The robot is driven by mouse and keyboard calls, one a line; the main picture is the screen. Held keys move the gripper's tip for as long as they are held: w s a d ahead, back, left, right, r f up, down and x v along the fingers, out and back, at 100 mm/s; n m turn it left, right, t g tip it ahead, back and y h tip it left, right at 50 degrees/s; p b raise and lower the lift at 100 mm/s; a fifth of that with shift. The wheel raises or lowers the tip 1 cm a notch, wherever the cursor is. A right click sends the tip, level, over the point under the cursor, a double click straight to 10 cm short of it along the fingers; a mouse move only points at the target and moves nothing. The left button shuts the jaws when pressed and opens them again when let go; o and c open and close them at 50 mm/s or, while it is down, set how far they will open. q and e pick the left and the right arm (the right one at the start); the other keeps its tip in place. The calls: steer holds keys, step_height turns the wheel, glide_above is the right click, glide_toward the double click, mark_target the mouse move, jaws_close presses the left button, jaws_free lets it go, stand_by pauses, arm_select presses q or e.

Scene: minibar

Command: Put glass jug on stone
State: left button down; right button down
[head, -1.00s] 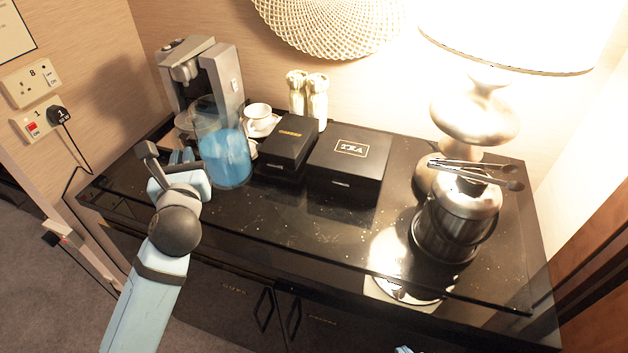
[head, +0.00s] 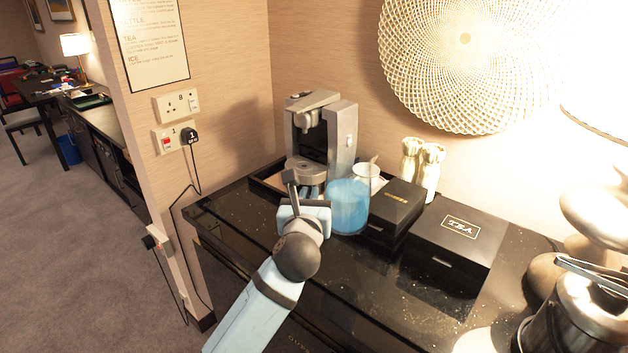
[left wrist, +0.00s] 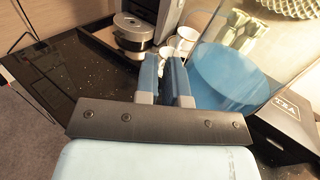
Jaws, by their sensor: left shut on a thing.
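The glass jug (head: 348,207) holds blue liquid and its clear wall is hard to see. It is at the front right of the coffee machine, beside the black boxes. It also shows in the left wrist view (left wrist: 232,80), right of the fingers. My left gripper (head: 305,201) is shut on the jug at its left side; the fingers (left wrist: 165,80) are close together in the wrist view. I cannot tell whether the jug's base touches the counter. The dark speckled counter top (head: 236,215) looks like stone; no separate stone piece can be made out. My right gripper is out of view.
A grey coffee machine (head: 330,130) stands at the back left, with a white cup (head: 367,176) beside it. Black boxes (head: 455,245), pale shakers (head: 430,168) and a metal bucket (head: 570,315) stand to the right. The counter's left end is clear.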

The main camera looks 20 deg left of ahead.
arm_select(q)
steer(key=shift+f+b, duration=0.95)
steer(key=shift+f, duration=5.2)
steer(key=shift+f, duration=0.2)
steer(key=c, duration=1.2)
jaws_free()
